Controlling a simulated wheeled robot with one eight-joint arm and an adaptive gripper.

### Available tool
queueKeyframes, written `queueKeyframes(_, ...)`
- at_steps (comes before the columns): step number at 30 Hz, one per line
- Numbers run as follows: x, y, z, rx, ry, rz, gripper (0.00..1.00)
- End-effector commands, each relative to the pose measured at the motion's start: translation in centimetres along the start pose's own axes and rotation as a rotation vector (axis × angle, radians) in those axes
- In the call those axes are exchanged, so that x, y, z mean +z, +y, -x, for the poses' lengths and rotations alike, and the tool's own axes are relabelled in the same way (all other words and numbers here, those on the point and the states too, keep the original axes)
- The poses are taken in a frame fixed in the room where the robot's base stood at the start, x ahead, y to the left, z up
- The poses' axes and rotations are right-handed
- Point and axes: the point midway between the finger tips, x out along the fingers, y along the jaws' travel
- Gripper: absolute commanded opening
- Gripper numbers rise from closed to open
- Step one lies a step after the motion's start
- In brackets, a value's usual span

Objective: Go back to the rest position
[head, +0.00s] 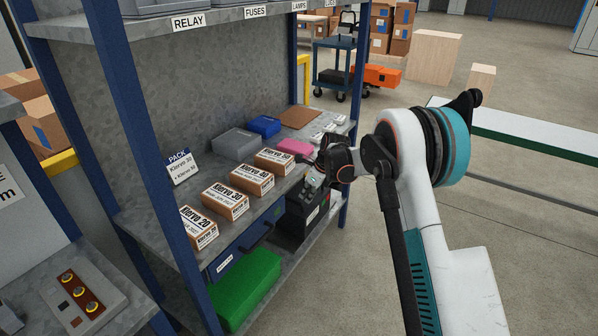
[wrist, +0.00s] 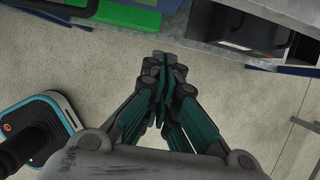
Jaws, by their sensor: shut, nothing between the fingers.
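My gripper (wrist: 163,82) is shut and empty in the wrist view, its fingertips together above the bare floor. In the head view my gripper (head: 312,184) is small and partly hidden by my wrist, in front of the shelf's right part. My white and teal arm reaches in from the lower right. No object of the task stands out.
A blue-framed shelf (head: 283,195) holds several Klervo boxes (head: 226,202), a grey box (head: 234,143) and a pink item (head: 295,146). A green bin (head: 245,288) and a black case (head: 300,222) stand below. A cart (head: 336,68) is behind.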

Motion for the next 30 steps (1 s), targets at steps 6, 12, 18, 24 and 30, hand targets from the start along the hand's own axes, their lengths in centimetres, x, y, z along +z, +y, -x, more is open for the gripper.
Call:
queueKeyframes(6,0.1,0.3,2.2,-0.014,0.001,0.058,0.00)
queueKeyframes(12,-0.1,1.9,9.1,-0.061,0.008,0.269,0.00)
queueKeyframes(18,-1.1,4.3,16.1,-0.113,0.029,0.512,0.00)
queueKeyframes(24,-3.1,7.5,22.3,-0.161,0.063,0.755,0.00)
queueKeyframes(30,-5.7,11.1,27.6,-0.205,0.110,0.997,0.00)
